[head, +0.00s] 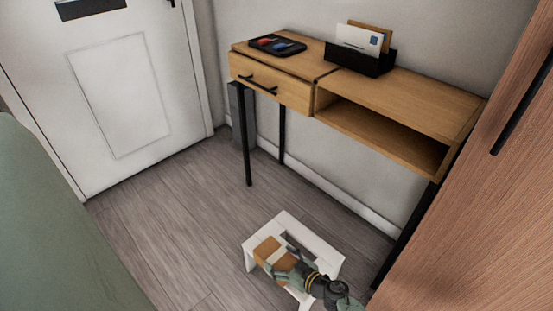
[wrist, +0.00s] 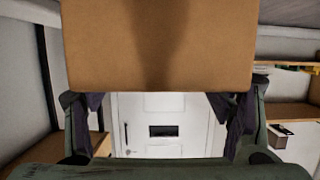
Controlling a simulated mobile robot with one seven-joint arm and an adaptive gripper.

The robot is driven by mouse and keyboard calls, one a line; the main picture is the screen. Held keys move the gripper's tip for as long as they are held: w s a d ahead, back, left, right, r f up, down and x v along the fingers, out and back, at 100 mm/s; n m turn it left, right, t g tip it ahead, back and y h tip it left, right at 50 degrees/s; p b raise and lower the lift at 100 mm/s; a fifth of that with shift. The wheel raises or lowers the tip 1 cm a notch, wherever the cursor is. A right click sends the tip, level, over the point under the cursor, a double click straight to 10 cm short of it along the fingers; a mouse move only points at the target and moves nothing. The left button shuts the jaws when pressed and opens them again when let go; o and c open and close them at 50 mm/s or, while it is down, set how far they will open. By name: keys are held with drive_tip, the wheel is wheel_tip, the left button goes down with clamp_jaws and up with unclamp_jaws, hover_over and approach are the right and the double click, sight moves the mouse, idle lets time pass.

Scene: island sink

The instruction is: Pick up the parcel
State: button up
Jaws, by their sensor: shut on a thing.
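The parcel (head: 266,249) is a small brown cardboard box with a pale strip across it. In the head view it appears over the white step stool (head: 291,223) at the bottom centre. My gripper (head: 283,265) is shut on the parcel, with its fingers at the box's right end. In the wrist view the parcel (wrist: 160,45) fills the upper middle, and the fingers of my gripper (wrist: 160,108) show on either side of its lower edge. I cannot tell whether the parcel touches the stool.
A wooden console table (head: 405,95) stands against the wall, with a black letter holder (head: 360,63) and a dark tray (head: 277,45) on top. A wooden cabinet (head: 480,190) is close on the right. A white door (head: 115,90) is at left. Floor (head: 165,220) left of the stool is clear.

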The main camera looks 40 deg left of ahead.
drive_tip(key=c, duration=0.4)
